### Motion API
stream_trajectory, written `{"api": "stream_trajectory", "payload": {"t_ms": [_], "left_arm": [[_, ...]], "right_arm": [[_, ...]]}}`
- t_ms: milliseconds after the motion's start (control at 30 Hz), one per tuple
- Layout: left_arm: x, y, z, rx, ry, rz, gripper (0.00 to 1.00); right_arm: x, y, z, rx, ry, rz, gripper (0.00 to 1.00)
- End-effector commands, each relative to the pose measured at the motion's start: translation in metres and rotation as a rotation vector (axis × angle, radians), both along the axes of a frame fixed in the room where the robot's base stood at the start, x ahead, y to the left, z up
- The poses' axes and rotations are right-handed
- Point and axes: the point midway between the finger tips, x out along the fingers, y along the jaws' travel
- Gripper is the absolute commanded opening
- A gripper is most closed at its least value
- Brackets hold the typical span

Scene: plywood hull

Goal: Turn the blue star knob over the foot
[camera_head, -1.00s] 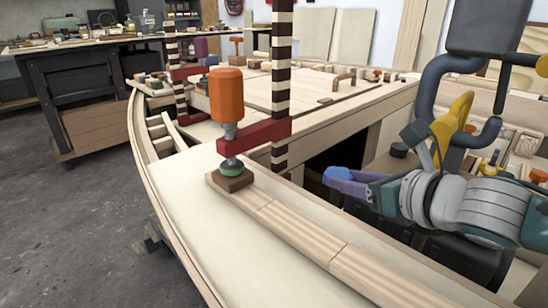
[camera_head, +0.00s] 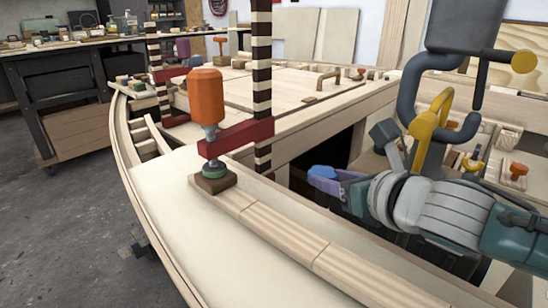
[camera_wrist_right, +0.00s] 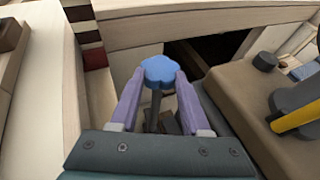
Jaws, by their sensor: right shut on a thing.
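The blue star knob (camera_wrist_right: 158,71) sits between the purple fingertips of my right gripper (camera_wrist_right: 155,82) in the wrist view. A dark stem runs down from it between the fingers. In the head view the blue knob (camera_head: 321,172) shows at the tips of my right gripper (camera_head: 330,178), right of the striped post. My right gripper is shut on it. The knob's lower end and any foot beneath it are hidden. My left gripper is not in view.
An orange-handled clamp with a red arm (camera_head: 236,138) presses a green pad and brown block (camera_head: 213,181) onto a long wooden strip (camera_head: 320,253). A striped post (camera_head: 262,85) stands close left of my gripper. A dark bent tube (camera_head: 412,92) rises behind my right arm.

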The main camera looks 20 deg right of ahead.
Motion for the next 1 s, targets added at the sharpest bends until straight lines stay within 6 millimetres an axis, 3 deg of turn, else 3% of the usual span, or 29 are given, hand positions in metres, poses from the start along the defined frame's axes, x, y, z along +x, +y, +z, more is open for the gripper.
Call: {"api": "stream_trajectory", "payload": {"t_ms": [233,267,433,767,1000], "left_arm": [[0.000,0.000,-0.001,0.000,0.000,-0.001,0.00],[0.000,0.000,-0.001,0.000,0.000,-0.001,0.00],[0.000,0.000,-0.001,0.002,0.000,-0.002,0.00],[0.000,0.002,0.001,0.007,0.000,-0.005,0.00],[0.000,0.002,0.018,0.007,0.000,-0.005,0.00]], "right_arm": [[-0.002,-0.002,-0.006,0.001,0.014,-0.010,0.00],[-0.002,-0.002,-0.006,0.001,0.014,-0.010,0.49],[-0.002,-0.002,-0.006,0.000,0.014,-0.009,0.68],[-0.003,-0.001,-0.001,0.001,0.007,-0.006,0.69],[-0.034,-0.001,0.014,0.000,0.010,-0.003,0.69]]}}
